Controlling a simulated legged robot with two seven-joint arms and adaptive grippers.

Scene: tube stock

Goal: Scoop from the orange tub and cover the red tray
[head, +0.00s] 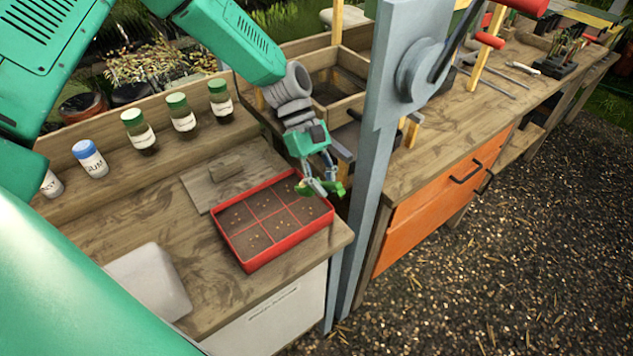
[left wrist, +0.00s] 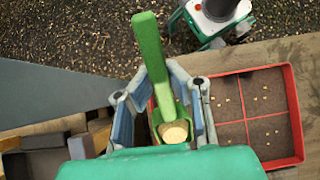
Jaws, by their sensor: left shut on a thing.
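The red tray (head: 290,244) lies on the wooden bench, divided into compartments of dark soil with pale specks on several of them. It also shows at the right of the left wrist view (left wrist: 298,125). My left gripper (head: 322,180) is over the tray's far right corner. In the left wrist view it (left wrist: 172,100) is shut on a green scoop (left wrist: 149,45), whose bowl holds a pale tan heap. The scoop also shows in the head view (head: 327,187). I cannot make out an orange tub. My right gripper is out of view.
A wooden board with a block handle (head: 205,188) lies behind the tray. Several labelled jars (head: 181,115) stand on the back ledge. A blue-grey post (head: 372,150) with a crank rises right of the tray. A wooden divided box (head: 345,72) stands behind.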

